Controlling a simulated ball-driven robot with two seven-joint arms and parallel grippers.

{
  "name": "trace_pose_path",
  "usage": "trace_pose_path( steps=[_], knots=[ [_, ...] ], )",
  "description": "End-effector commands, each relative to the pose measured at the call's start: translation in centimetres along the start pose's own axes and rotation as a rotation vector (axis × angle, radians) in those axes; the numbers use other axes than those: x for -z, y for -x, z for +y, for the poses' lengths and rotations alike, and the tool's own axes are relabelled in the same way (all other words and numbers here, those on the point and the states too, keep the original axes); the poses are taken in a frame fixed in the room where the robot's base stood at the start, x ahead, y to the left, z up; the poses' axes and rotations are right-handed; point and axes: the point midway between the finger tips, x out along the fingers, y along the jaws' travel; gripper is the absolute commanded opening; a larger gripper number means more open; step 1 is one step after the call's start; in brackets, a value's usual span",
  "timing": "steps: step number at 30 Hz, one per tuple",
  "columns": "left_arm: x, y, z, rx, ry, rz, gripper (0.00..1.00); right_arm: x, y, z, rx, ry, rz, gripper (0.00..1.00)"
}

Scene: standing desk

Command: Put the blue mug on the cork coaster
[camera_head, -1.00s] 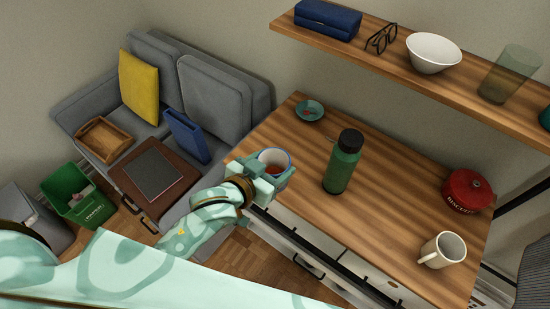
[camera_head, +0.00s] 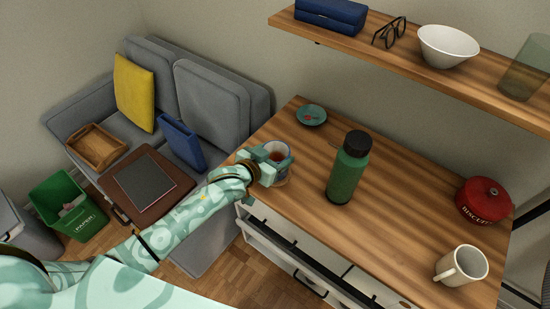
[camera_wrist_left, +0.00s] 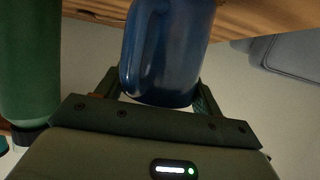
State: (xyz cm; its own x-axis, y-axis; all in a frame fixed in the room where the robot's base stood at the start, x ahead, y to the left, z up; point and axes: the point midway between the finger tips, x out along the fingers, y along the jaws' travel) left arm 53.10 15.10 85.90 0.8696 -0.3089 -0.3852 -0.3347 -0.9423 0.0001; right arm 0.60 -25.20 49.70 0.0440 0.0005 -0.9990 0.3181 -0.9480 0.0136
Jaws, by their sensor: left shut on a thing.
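The blue mug (camera_wrist_left: 168,50) is between the fingers of my left gripper (camera_head: 266,166), which is shut on it. In the head view the mug (camera_head: 279,157) shows its open top with a dark reddish inside, and the gripper hides part of its side. It looks upright at the left end of the wooden desk (camera_head: 398,231). I cannot tell whether it touches the desk. My right gripper is not in view.
A green bottle (camera_head: 348,175) stands just right of the mug. A teal dish (camera_head: 311,115) lies behind it. A red biscuit tin (camera_head: 483,201) and a cream mug (camera_head: 462,265) are at the right. A wooden shelf (camera_head: 405,65) overhangs the back. The desk's middle is clear.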

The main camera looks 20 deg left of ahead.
Motion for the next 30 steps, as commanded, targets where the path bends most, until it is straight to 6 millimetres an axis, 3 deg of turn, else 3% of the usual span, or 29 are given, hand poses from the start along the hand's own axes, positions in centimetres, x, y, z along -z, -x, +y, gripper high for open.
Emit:
trace_pose_path(
  steps=[1, 12, 13, 15, 25, 30],
  knots=[
    [-0.7, -0.4, 0.0, 0.000, 0.001, 0.003, 0.32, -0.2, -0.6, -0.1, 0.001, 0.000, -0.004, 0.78],
    [-0.8, -0.4, 0.0, 0.000, 0.001, 0.004, 0.32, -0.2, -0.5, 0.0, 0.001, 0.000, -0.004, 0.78],
    [-0.9, -0.4, 0.0, 0.000, 0.000, 0.002, 0.72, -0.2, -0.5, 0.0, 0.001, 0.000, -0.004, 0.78],
    [-0.9, -0.4, 0.0, 0.000, 0.000, 0.002, 0.89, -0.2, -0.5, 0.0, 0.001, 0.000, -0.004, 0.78],
    [-0.4, -0.2, 0.0, 0.000, -0.001, 0.004, 0.89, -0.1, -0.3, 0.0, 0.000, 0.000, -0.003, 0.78],
    [-0.3, 2.7, 0.0, 0.001, -0.001, 0.002, 0.89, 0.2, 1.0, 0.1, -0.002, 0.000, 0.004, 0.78]
  ],
)
